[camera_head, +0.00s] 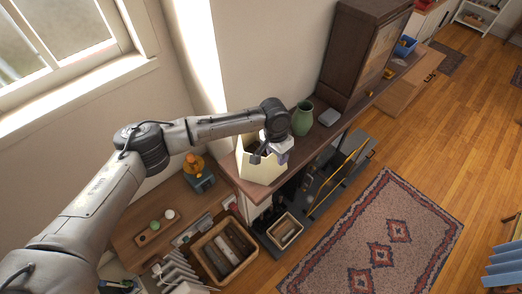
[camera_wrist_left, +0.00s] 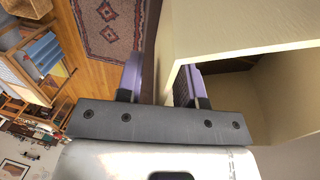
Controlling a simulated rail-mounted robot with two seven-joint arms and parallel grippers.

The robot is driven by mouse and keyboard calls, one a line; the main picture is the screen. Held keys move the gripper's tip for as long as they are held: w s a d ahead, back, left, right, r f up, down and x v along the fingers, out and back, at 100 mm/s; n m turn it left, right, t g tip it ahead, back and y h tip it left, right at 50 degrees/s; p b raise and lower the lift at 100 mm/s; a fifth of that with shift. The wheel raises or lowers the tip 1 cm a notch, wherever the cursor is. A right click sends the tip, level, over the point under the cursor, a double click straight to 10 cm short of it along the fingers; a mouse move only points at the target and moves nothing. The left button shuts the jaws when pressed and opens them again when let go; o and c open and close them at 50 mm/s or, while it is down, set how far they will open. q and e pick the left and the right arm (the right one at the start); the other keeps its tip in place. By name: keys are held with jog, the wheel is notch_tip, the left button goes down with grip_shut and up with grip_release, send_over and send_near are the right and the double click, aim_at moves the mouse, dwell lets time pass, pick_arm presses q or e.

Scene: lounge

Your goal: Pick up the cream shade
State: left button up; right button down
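The cream shade (camera_head: 257,173) is an open, angular, pale shell standing on the near end of the dark wooden mantel shelf in the head view. My left arm reaches over to it, and my left gripper (camera_head: 264,154) is at its upper rim. In the left wrist view the shade (camera_wrist_left: 235,22) fills the upper right, with its hollow inside showing below the rim. The purple-sided fingers of my left gripper (camera_wrist_left: 160,82) stand apart, one outside the wall and one on the inner side. A gap shows beside the outer finger. My right gripper is in neither view.
A green vase (camera_head: 301,118) stands close to the shade on the shelf (camera_head: 327,133), with a grey box (camera_head: 329,117) beyond it. A wooden cabinet (camera_head: 358,50) rises behind. Below are a log basket (camera_head: 225,250) and a patterned rug (camera_head: 380,235).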

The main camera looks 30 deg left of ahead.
pick_arm(q)
grip_shut()
dwell(0.6)
